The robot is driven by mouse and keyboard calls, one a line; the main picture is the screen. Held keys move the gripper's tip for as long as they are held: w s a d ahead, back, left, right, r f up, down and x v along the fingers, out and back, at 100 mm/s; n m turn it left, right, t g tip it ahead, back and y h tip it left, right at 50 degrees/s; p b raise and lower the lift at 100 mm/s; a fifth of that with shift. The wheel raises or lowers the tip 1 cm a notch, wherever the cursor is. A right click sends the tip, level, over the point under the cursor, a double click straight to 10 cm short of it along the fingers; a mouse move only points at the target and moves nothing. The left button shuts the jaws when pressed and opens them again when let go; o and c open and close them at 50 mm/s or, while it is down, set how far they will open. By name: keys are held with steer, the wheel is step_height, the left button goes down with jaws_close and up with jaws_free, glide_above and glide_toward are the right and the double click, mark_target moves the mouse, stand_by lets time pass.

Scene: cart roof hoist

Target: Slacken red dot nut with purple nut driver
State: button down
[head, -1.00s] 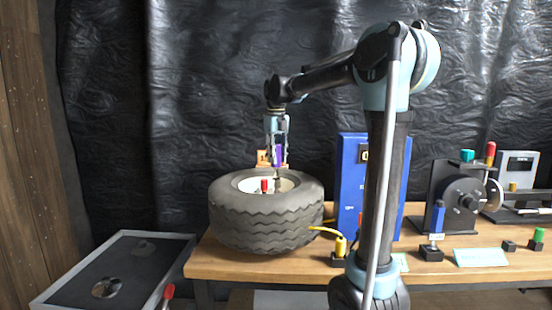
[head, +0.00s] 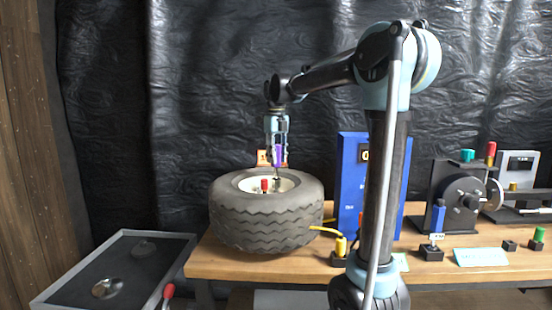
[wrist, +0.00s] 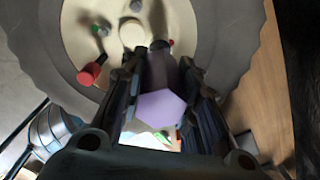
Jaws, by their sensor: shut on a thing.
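My gripper (head: 278,160) is shut on the purple nut driver (head: 280,155) and holds it upright, pointing down over the tyre's hub. In the wrist view its purple hexagonal handle end (wrist: 160,108) sits between the fingers, and its dark shaft reaches the cream hub (wrist: 75,35). A small red spot (wrist: 171,42) shows beside the shaft's far end, probably the red dot nut; the driver hides most of that place. I cannot tell whether the driver is seated on a nut. A green-marked nut (wrist: 97,30) is on the other side of the hub.
The tyre (head: 266,220) lies flat on the wooden bench (head: 230,268). A red-capped piece (head: 264,185) stands up from its hub, close to the driver. A blue panel (head: 350,180) stands right of the tyre. A yellow-topped holder (head: 340,247) is in front of it.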

steer(key=shift+f, duration=1.15)
